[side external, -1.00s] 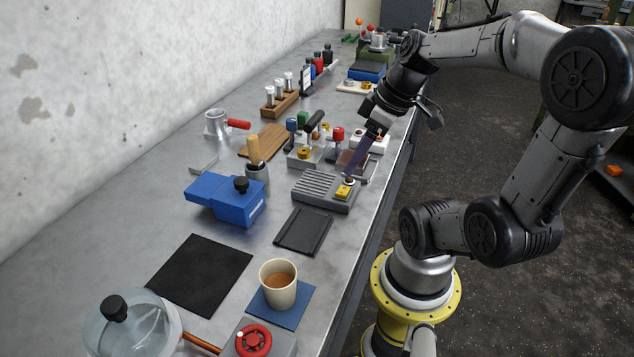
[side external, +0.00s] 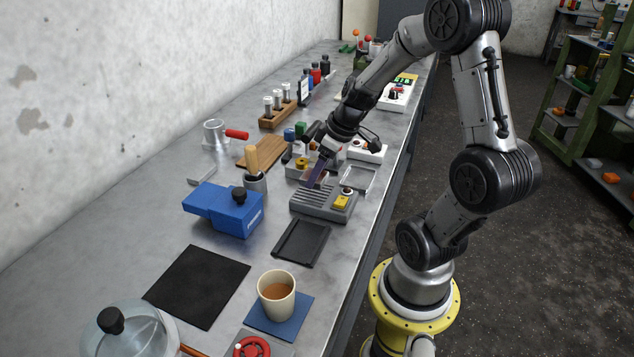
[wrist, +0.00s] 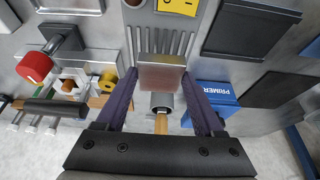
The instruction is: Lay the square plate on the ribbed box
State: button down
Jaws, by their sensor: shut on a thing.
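The ribbed grey box (side external: 312,203) stands in the middle of the bench, with a yellow block on its near right end. Its ribs (wrist: 178,42) also show in the wrist view, ahead of my fingers. The plate covers part of the ribs in the wrist view. In the side view my gripper (side external: 315,183) largely hides the plate. I cannot tell whether the plate touches the ribs.
An empty light tray (side external: 372,180) lies behind the box on the right. A cup with a wooden handle (side external: 252,160) and a blue box (side external: 225,212) stand to the left. A dark tray (side external: 301,243) lies in front. Knobbed fixtures crowd behind my gripper.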

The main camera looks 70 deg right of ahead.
aim_at(321, 176)
jog(key=shift+w+d+f, duration=0.1)
jog(key=shift+w+f, duration=0.05)
jog(key=shift+f, duration=0.75)
jog(key=shift+w+d+f, duration=0.1)
jog(key=shift+f, duration=0.8)
jog(key=shift+f, duration=0.1)
grip_release()
jog(key=shift+f, duration=0.1)
